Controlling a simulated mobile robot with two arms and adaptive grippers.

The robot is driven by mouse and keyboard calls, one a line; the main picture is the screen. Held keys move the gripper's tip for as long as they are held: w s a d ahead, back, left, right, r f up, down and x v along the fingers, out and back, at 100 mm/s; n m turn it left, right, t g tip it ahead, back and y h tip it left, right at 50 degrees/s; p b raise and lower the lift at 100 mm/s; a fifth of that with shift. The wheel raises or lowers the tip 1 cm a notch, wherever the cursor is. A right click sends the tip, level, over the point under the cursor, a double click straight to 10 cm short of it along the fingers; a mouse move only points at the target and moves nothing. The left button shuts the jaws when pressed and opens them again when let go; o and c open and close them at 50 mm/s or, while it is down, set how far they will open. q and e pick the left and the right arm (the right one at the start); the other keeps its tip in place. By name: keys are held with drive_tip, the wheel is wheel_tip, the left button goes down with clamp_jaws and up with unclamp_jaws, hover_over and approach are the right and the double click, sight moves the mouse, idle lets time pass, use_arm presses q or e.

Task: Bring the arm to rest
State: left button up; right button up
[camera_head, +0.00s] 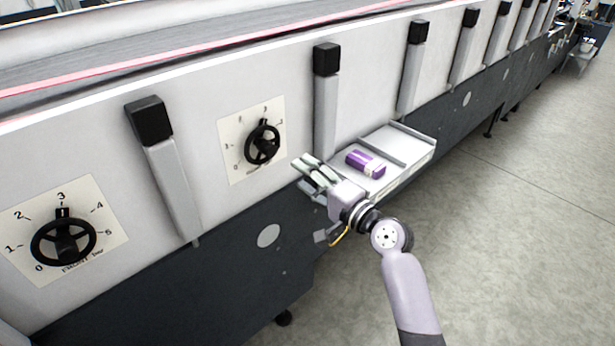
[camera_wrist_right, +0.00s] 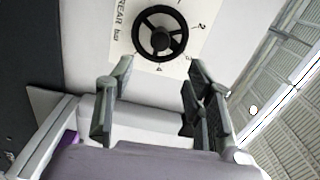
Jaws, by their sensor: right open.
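My right arm comes in from the lower right in the head view. Its gripper (camera_head: 308,172) is in front of the machine's side, to the lower right of the rear dial's black handwheel (camera_head: 262,144). In the right wrist view the gripper (camera_wrist_right: 155,95) has its two fingers apart with nothing between them. The rear handwheel (camera_wrist_right: 160,33) shows beyond the fingertips, apart from them. My left gripper does not show.
A second handwheel (camera_head: 63,241) on a numbered plate is at the left. Upright levers with black knobs (camera_head: 327,59) line the machine. Floor at right is clear.

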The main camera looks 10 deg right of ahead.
idle(0.4)
